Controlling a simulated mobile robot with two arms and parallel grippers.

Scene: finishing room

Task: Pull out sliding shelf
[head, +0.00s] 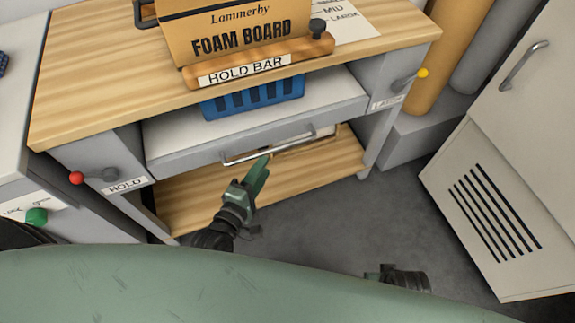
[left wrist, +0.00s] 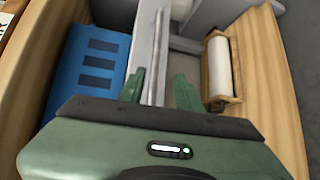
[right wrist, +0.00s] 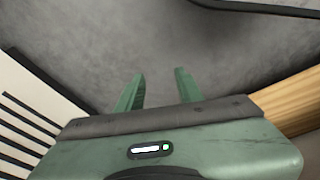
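The sliding shelf (head: 312,100) is a grey tray under the wooden bench top, with a blue crate (head: 252,98) on it. Its silver bar handle (head: 270,148) runs along the front. My left gripper (head: 260,166) is at the handle, near its middle. In the left wrist view the handle (left wrist: 157,50) passes between the two spread fingers of the left gripper (left wrist: 160,90); contact is unclear. My right gripper (right wrist: 158,85) is open and empty over bare grey floor; in the head view its fingers are hidden behind my green body.
A red-ball lever (head: 77,178) labelled HOLD is at left, and a yellow-ball lever (head: 422,73) at right. A wooden hold bar (head: 312,48) crosses the foam board box (head: 220,25). A vented cabinet (head: 490,215) stands right. Grey floor (head: 340,220) lies clear in front.

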